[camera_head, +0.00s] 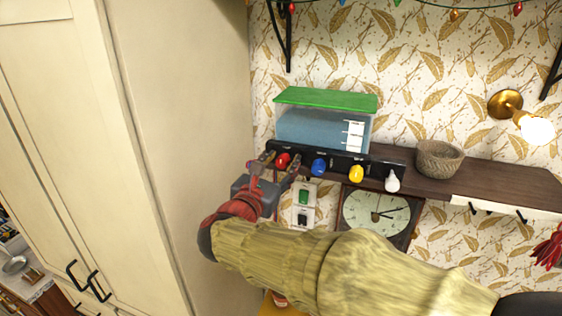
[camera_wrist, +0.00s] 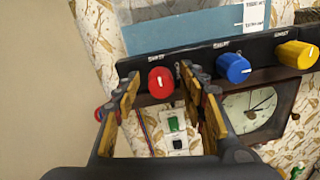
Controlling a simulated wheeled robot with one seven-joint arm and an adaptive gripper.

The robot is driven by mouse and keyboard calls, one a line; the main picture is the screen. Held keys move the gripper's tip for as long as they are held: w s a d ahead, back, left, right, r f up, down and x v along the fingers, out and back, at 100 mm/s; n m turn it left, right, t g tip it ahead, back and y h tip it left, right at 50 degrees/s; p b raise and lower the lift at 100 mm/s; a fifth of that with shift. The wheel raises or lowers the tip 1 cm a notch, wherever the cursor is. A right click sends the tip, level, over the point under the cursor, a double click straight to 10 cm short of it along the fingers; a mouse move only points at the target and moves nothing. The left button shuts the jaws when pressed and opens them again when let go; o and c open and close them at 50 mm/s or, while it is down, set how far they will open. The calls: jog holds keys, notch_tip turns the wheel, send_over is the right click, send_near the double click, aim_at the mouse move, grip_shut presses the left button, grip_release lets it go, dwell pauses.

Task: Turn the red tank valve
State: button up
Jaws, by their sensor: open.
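The red valve knob (camera_head: 283,160) is at the left end of a black panel (camera_head: 331,161) below a tank of blue liquid (camera_head: 310,130) with a green lid. In the wrist view the red knob (camera_wrist: 161,81) shows a white mark standing nearly upright. My gripper (camera_head: 276,165) is open, with its fingers on either side of the red knob. In the wrist view my gripper (camera_wrist: 160,85) has one finger left of the knob and one to its right, with gaps showing. I cannot tell how far the fingertips reach along the knob's depth.
A blue knob (camera_head: 319,167), a yellow knob (camera_head: 356,173) and a white knob (camera_head: 392,181) are to the right on the panel. A woven bowl (camera_head: 438,159) stands on the wooden shelf (camera_head: 490,184). A clock (camera_head: 378,214) and switches (camera_head: 304,196) are below. A tall cabinet (camera_head: 180,120) is close on the left.

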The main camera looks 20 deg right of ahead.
jog(key=c, duration=0.3)
jog(key=c, duration=0.7)
grip_shut()
